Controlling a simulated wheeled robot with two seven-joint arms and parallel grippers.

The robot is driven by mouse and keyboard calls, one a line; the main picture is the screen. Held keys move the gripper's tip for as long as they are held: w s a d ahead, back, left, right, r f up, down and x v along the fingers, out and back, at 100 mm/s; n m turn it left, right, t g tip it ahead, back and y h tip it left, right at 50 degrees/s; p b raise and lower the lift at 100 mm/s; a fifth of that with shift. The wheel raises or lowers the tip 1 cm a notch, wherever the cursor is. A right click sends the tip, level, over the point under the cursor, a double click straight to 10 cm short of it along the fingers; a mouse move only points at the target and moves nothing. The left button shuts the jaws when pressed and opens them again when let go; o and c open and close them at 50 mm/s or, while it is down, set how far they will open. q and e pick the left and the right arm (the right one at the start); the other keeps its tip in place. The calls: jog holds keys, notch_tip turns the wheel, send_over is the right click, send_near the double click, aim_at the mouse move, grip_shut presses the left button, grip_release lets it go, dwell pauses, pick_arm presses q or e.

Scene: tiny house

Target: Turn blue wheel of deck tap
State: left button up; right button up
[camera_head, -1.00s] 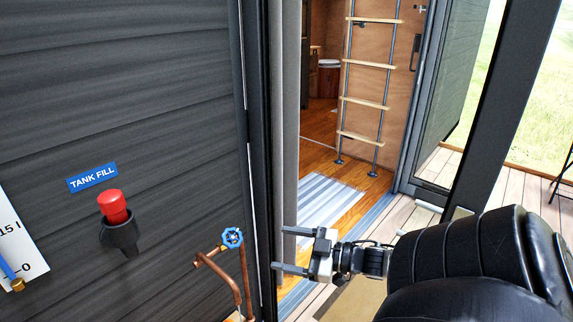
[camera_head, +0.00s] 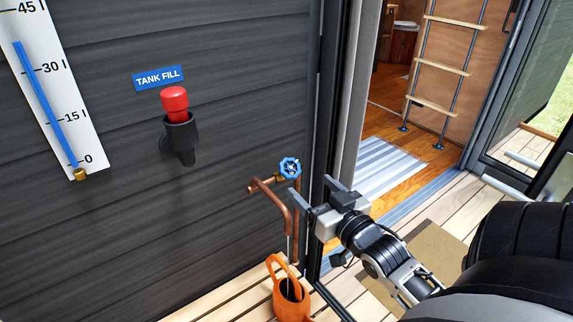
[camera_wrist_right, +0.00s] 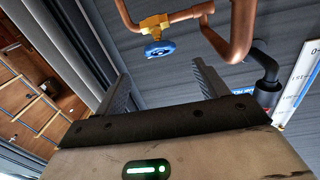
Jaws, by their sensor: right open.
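The blue wheel (camera_head: 290,168) of the deck tap sits on copper pipework (camera_head: 272,192) against the dark wall, left of the door frame. My right gripper (camera_head: 312,192) is open and empty, just right of and below the wheel in the head view. In the right wrist view the blue wheel (camera_wrist_right: 160,49) and its brass valve body (camera_wrist_right: 155,24) lie beyond the fingertips (camera_wrist_right: 162,68), roughly centred between the two fingers and not touched. A thin pale line runs down from the copper spout towards an orange watering can (camera_head: 291,303). My left gripper is out of view.
A red-capped tank fill inlet (camera_head: 174,105) and a level gauge (camera_head: 52,95) are on the wall to the left. The open doorway, with a striped rug (camera_head: 385,165) and a ladder (camera_head: 440,70), is to the right. The door frame (camera_head: 325,90) stands close behind the gripper.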

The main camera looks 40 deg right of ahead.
aim_at(291, 168)
jog(key=w, duration=0.3)
jog(key=w+d, duration=0.1)
jog(key=w, duration=0.3)
jog(key=w+d, duration=0.1)
jog(key=w, duration=0.3)
jog(key=c, duration=1)
jog(key=shift+n, duration=0.3)
